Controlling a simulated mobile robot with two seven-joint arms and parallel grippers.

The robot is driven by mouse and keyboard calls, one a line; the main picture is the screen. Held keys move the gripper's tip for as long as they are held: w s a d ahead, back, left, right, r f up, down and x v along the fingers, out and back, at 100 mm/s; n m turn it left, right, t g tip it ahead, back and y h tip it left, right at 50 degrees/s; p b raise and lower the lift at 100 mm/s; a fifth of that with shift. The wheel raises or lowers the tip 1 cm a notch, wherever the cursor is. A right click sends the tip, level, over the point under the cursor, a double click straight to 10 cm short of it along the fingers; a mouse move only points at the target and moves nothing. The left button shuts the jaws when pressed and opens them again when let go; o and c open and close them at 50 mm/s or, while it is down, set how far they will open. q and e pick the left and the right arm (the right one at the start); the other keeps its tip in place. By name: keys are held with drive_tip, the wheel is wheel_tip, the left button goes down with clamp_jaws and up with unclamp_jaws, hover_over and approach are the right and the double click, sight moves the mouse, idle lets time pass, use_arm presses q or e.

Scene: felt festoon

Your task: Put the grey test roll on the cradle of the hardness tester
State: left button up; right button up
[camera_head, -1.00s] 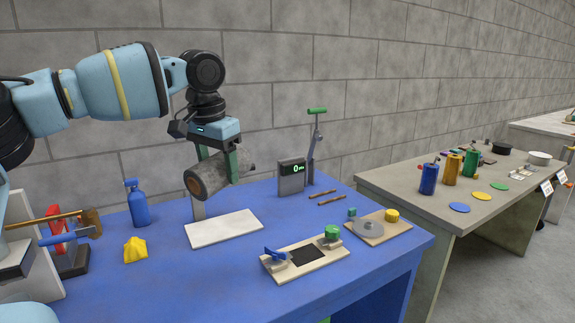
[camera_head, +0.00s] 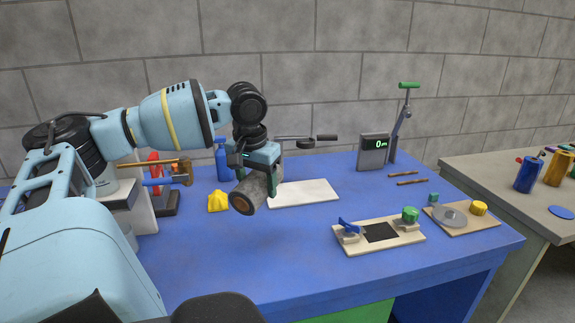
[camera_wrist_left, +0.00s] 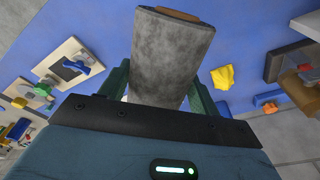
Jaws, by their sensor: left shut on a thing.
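My left gripper (camera_head: 258,180) is shut on the grey roll (camera_head: 254,193), a mottled cylinder with a brown end face. It holds the roll tilted, apparently above the blue table. In the left wrist view the roll (camera_wrist_left: 172,58) sits between the two green fingers. A white base plate (camera_head: 312,192) lies just right of the roll; a lever with a black grip (camera_head: 326,138) shows above and behind it. A grey box with a lit display (camera_head: 373,152) stands farther right beside a green-handled lever. I cannot tell which is the hardness tester; no cradle shows clearly. My right gripper is not in view.
Two brown rods (camera_head: 408,178) lie before the display box. A board with a black pad (camera_head: 350,248) and a disc board (camera_head: 482,224) are front right. The front-middle tabletop is clear.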

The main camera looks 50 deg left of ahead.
use_arm(q)
drive_tip(key=shift+d+f, duration=0.2)
drive_tip(key=shift+f, duration=0.15)
drive_tip(key=shift+d+f, duration=0.1)
drive_tip(key=shift+d, duration=0.05)
